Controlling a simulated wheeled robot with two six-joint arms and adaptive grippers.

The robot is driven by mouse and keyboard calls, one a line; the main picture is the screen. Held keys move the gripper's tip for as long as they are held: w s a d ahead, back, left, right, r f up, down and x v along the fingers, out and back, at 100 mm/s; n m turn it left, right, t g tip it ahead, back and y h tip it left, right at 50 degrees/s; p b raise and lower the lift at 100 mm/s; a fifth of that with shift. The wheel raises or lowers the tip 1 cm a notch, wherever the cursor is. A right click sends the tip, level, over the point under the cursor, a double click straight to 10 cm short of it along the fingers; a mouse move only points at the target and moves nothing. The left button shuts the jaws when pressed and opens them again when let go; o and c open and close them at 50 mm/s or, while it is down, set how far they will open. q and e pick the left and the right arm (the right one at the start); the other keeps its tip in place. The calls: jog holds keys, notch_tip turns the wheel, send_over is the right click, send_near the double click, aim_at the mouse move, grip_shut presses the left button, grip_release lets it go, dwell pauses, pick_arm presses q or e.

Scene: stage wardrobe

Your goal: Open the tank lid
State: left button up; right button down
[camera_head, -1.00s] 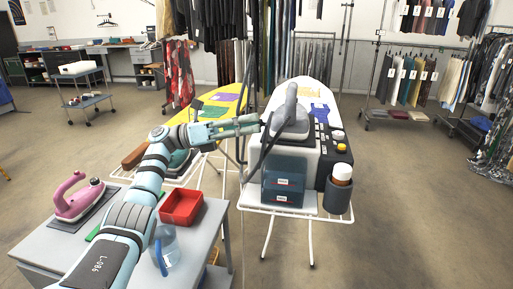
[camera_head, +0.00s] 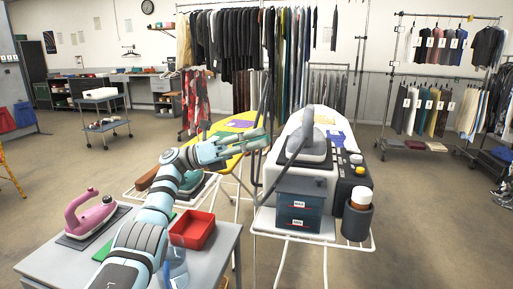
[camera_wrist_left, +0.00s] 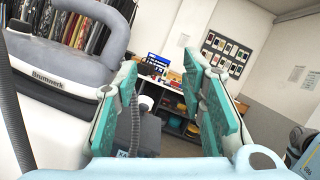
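The steam station (camera_head: 325,163) is a white and black unit on the end of the white ironing board, with a grey iron resting on top. A dark blue tank (camera_head: 300,211) with red-and-white labels is at its front. My right gripper is not in view.
A dark hose (camera_head: 262,135) rises beside my left gripper. A cup holder (camera_head: 357,222) with a white-capped bottle hangs at the station's right. A grey table (camera_head: 222,243) holds a red tray (camera_head: 192,230) and a pink iron (camera_head: 90,214). Open floor lies to the right.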

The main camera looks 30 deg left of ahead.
pick_arm(q)
notch_tip(320, 180, up, 8)
jog(key=shift+r, duration=0.2)
